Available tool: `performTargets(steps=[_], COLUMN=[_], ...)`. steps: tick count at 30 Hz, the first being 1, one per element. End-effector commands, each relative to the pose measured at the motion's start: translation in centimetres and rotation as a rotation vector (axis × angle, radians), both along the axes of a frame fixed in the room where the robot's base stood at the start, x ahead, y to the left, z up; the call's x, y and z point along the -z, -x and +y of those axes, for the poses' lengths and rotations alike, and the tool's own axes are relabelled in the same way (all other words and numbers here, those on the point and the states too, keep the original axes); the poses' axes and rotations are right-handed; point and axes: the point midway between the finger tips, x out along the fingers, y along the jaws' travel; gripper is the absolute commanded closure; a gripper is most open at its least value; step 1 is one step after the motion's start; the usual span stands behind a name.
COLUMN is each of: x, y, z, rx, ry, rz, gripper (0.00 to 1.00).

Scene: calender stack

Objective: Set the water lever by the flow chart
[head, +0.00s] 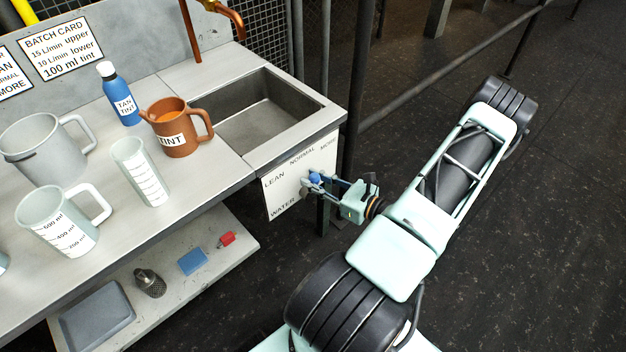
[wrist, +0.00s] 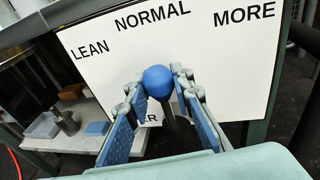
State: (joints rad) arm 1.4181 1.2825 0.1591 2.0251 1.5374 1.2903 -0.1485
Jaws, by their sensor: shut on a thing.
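The water lever has a blue ball knob (wrist: 158,80) on a dark stem, in front of a white panel (wrist: 100,50) marked LEAN, NORMAL and MORE. In the wrist view the knob stands below the word NORMAL, a little right of its middle. My gripper (wrist: 165,90) is shut on the knob, one finger on each side. In the head view the knob (head: 315,178) shows at the fingertips of my gripper (head: 318,181), and the panel (head: 280,200) hangs on the bench front below the sink. The WATER label is partly hidden by the gripper in the wrist view.
The bench holds a sink (head: 255,115), a brown TINT jug (head: 175,140), a blue TAN TINT bottle (head: 122,100) and clear measuring vessels (head: 140,175). A batch card (head: 60,48) stands behind; the chart left of it is cut off. A lower shelf (head: 215,265) holds small items.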

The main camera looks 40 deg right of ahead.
Motion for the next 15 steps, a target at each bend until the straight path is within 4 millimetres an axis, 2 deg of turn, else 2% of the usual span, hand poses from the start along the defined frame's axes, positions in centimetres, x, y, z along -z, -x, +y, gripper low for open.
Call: performTargets(steps=[13,14,15], x=[0.11,0.11,0.11], y=[0.08,0.08,0.08], z=[0.05,0.05,0.04], rx=[-0.001,-0.001,-0.001], ry=[0.008,0.008,0.008], rz=[0.002,0.002,0.002], gripper=[1.00,0.76,0.72])
